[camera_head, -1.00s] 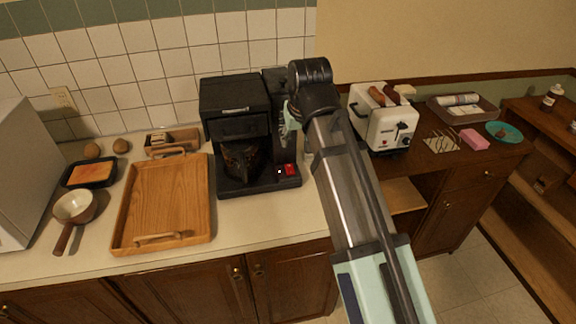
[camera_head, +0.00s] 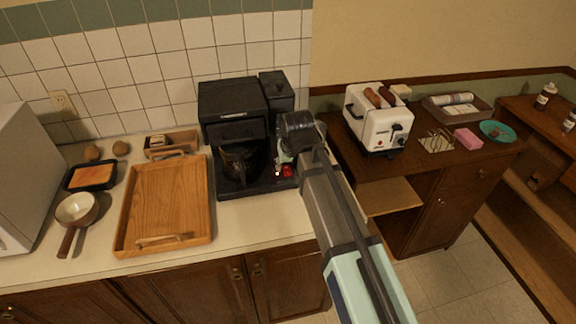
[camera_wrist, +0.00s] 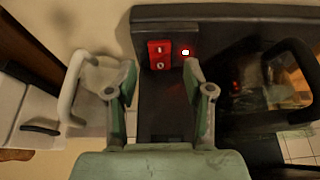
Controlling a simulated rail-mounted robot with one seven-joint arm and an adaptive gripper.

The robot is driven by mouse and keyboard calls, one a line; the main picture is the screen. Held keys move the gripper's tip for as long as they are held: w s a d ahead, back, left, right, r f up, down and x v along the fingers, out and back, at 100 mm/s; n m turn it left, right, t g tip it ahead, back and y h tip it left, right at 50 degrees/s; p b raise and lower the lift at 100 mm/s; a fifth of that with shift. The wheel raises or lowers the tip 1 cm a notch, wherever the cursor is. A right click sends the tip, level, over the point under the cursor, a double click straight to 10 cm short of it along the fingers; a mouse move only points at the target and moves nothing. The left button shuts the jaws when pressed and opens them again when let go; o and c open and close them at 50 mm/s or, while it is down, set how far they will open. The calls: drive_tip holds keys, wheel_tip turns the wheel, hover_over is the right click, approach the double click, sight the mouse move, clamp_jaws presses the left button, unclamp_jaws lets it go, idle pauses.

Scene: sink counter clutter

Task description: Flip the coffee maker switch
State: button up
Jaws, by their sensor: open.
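The black coffee maker (camera_head: 237,125) stands on the counter against the tiled wall, with its glass carafe (camera_head: 240,165) in the bay. Its red rocker switch (camera_head: 287,171) is on the front right of the base. In the wrist view the red switch (camera_wrist: 159,55) lies ahead of my fingertips, roughly between them, with a lit indicator (camera_wrist: 185,52) to its right. My gripper (camera_wrist: 161,75) is open and empty, its two green fingers apart. In the head view my gripper's fingers are mostly hidden behind my wrist, close to the switch. Contact with the switch cannot be told.
The wooden tray (camera_head: 128,215) lies left of the coffee maker, with a pan (camera_head: 76,212) beyond it. The white toaster (camera_head: 380,122) stands on a lower brown cabinet to the right. In the wrist view the carafe (camera_wrist: 290,80) is close on the right.

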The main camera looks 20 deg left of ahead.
sight(287, 171)
drive_tip(key=shift+x, duration=1.25)
clamp_jaws()
drive_tip(key=shift+w+a+r+g+h+p, duration=0.2)
drive_tip(key=shift+w+r+g+h+p, duration=0.25)
drive_tip(key=shift+p, duration=0.8)
drive_tip(key=shift+f+g+h+p, duration=0.15)
drive_tip(key=shift+g+h+p, duration=0.1)
drive_tip(key=shift+g+p, duration=0.35)
drive_tip(key=shift+s+f+g, duration=0.1)
drive_tip(key=shift+f+g, duration=0.05)
drive_tip(key=shift+g, duration=0.1)
